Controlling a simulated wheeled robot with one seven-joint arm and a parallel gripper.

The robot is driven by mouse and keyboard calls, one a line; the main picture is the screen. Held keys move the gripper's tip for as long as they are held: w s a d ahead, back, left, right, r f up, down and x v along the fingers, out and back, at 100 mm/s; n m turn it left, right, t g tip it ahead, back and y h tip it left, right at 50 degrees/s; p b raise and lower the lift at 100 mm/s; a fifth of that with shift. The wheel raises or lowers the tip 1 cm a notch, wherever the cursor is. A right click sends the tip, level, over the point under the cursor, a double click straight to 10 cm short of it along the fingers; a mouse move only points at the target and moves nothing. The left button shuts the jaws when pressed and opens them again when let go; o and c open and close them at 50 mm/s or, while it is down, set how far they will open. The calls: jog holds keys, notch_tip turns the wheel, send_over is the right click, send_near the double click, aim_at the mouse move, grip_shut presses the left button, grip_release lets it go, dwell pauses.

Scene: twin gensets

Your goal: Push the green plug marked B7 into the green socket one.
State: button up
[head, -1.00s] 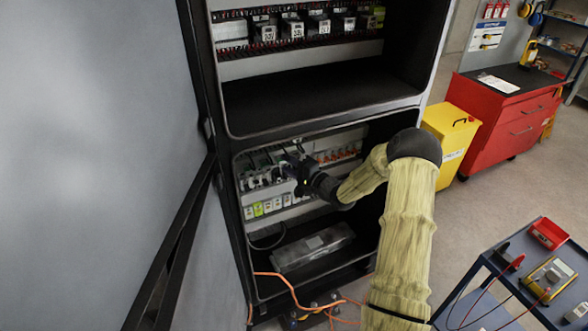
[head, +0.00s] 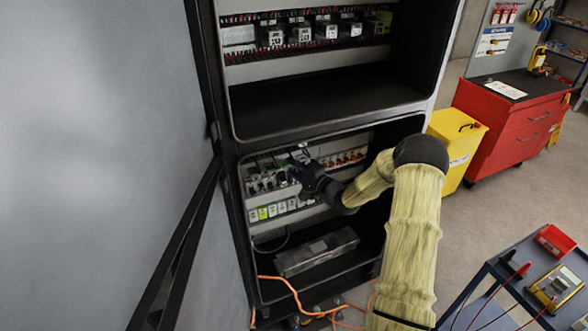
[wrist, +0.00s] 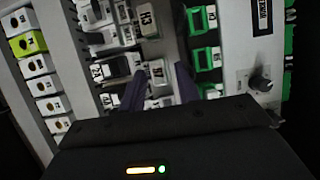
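In the wrist view my gripper (wrist: 160,70) has its two dark fingers apart, one on each side of a pale block with a partly readable label ending in 7 (wrist: 157,70). I see a gap beside the block, so the fingers do not appear closed on it. Whether this is plug B7 is unclear, and no green shows on it. Green sockets (wrist: 206,57) stand in a column just right of the fingers; I cannot tell which is one. In the head view my gripper (head: 298,160) is at the lower cabinet bay's device row, its fingertips too small to read.
A block marked H3 (wrist: 147,18) sits above the fingers. A column of white units with one lime unit (wrist: 28,43) is at the left, and a panel with a black knob (wrist: 261,83) at the right. The cabinet door (head: 90,150) stands open on the left.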

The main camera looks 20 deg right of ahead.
grip_shut()
jog(key=shift+s, duration=0.15)
dwell(0.4)
jog(key=shift+s+d, duration=0.1)
jog(key=shift+s, duration=0.15)
jog(key=shift+s+d, duration=0.1)
jog(key=shift+s, duration=0.7)
jog(key=shift+s+d+p, duration=0.2)
jog(key=shift+s+p, duration=0.15)
jog(key=shift+s, duration=0.85)
jog(key=shift+s+d+p, duration=0.15)
jog(key=shift+s+p, duration=0.15)
jog(key=shift+s, duration=0.9)
